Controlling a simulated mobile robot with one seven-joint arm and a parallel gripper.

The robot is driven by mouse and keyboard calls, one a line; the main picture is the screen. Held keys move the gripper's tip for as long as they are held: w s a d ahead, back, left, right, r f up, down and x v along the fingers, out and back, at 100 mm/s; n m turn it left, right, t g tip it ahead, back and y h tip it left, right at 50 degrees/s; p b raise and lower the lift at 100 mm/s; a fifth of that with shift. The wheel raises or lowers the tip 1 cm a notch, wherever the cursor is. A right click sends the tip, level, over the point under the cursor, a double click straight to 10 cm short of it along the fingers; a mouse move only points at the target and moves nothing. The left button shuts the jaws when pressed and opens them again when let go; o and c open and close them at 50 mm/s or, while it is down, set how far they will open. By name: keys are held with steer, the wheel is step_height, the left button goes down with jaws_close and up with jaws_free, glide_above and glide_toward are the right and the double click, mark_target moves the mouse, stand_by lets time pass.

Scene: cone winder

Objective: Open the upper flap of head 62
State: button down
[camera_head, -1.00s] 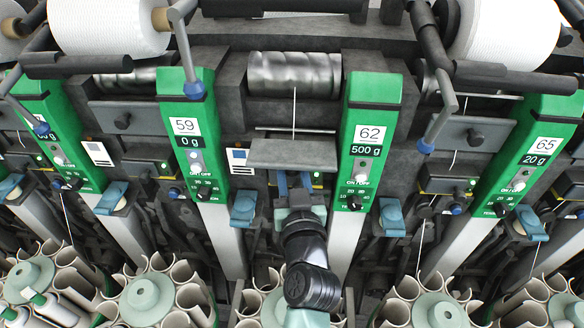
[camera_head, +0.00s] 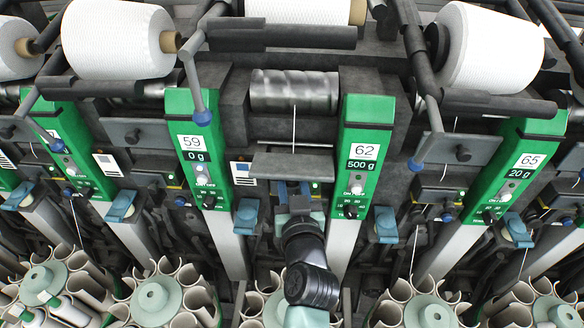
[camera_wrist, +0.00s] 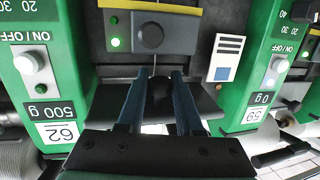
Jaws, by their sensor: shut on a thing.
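Head 62 carries a green panel (camera_head: 365,155) with the number 62 and a display of 500 g. Its upper flap is a grey plate (camera_head: 292,163) left of that panel, sticking out toward me, unlike the more upright flaps of neighbouring heads. My gripper (camera_head: 293,186) is below and in front of the plate. In the wrist view, my gripper's two blue fingers (camera_wrist: 161,75) are shut on a dark knob (camera_wrist: 160,92) at the flap. The dark flap (camera_wrist: 105,100) shows on both sides of the fingers. The knob is hidden in the head view.
Head 59's green panel (camera_head: 194,150) stands to the left, head 65's (camera_head: 520,165) to the right. A grooved drum (camera_head: 294,91) with a thread is above the flap. Levers with blue tips (camera_head: 417,165) hang nearby. Round tube magazines (camera_head: 155,297) stand low in front.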

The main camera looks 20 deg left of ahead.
steer(key=shift+s+r+g+h+p, duration=0.15)
steer(key=shift+r+g+h+p, duration=0.6)
steer(key=shift+p, duration=2.75)
steer(key=shift+r+g+y+p, duration=0.1)
steer(key=shift+g+y+p, duration=0.25)
steer(key=shift+g+p, duration=0.15)
steer(key=c, duration=0.6)
jaws_free()
steer(key=b+v, duration=0.3)
steer(key=v, duration=1)
